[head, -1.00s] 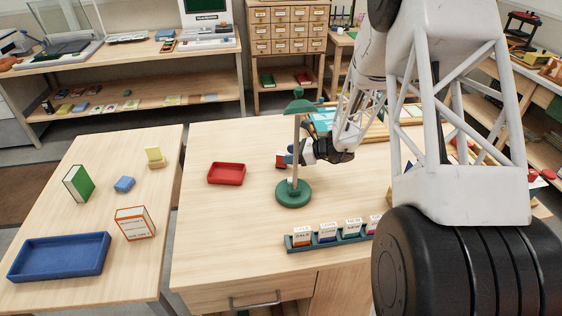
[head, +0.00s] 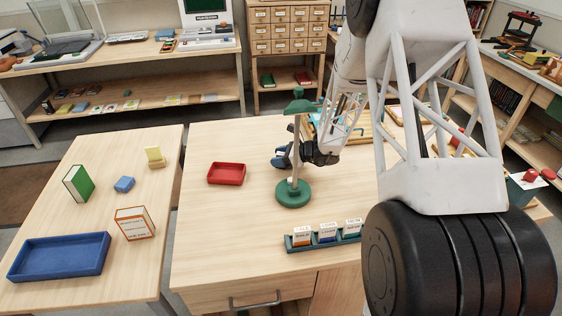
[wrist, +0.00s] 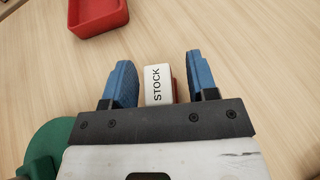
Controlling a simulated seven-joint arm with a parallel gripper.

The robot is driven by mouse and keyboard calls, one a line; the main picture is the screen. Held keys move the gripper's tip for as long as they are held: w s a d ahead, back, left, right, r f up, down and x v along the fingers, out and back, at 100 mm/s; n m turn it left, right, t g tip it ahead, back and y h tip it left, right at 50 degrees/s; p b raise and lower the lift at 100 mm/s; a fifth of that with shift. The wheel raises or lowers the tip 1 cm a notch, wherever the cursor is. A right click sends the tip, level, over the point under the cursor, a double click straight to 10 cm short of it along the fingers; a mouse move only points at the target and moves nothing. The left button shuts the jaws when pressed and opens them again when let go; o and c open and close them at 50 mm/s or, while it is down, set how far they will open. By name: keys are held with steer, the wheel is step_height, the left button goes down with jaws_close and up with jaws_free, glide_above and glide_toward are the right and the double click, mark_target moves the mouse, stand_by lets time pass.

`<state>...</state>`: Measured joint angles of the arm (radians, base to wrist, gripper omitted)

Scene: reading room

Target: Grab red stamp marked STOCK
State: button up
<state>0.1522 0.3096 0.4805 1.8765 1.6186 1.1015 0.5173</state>
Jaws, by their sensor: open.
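The red stamp (wrist: 174,90) shows in the wrist view with its white top face marked STOCK turned to the camera. It stands between the two blue fingers of my gripper (wrist: 159,62), with a clear gap on each side. The fingers are open and do not appear to touch it. In the head view my gripper (head: 282,157) is low over the table, behind the post of the green lamp-like stand (head: 293,194). I cannot make out the stamp in that view; the gripper and post cover that spot.
A red tray (head: 226,184) lies left of the stand and also shows in the wrist view (wrist: 98,29). The green stand base (wrist: 50,142) is close at the wrist view's lower left. A green rack (head: 327,246) holding stamps is at the table's front. Wood between tray and gripper is bare.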

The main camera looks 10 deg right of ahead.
mark_target(279, 153)
steer(key=shift+c, duration=0.4)
jaws_close()
steer(key=shift+r, duration=0.15)
steer(key=shift+r, duration=4.9)
